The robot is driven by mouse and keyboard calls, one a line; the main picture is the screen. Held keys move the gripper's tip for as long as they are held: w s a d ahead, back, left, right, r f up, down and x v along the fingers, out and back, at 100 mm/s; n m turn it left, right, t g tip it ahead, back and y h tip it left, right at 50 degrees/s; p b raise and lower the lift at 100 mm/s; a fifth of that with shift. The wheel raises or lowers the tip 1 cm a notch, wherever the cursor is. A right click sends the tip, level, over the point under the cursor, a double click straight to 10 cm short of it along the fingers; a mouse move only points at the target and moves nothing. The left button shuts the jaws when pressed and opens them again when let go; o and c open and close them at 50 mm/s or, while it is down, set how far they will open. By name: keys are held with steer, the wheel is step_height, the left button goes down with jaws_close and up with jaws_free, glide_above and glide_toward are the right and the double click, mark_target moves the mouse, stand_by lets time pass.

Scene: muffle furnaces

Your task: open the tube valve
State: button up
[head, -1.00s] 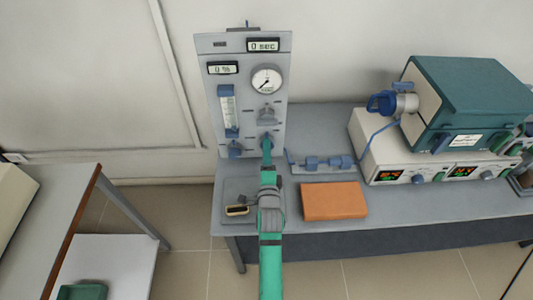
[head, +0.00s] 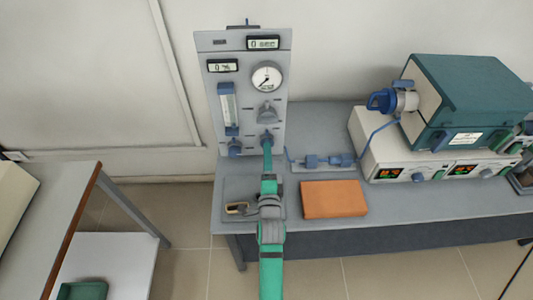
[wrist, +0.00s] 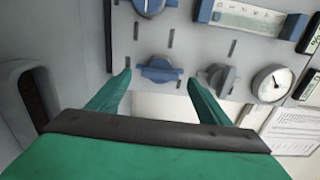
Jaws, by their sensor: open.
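A grey control panel (head: 250,115) stands upright at the back of the bench. The blue knob (head: 266,138) low on its right side is straight ahead of my gripper (head: 267,147). In the wrist view my gripper (wrist: 159,83) is open and empty, and the blue knob (wrist: 160,69) shows between its two fingertips, slightly beyond them. I cannot tell whether the fingers touch it. A grey knob (wrist: 215,78) sits just right of the right finger there; it also shows above the blue knob in the head view (head: 267,112).
The panel also carries a round gauge (head: 267,77), a flow tube (head: 229,108) and another blue knob (head: 235,148). Right of my arm are blue tube fittings (head: 328,160), an orange block (head: 333,199) and a teal furnace (head: 470,100). A small tan-rimmed object (head: 237,208) lies left.

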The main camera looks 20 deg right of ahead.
steer(key=v, duration=0.7)
stand_by(0.7)
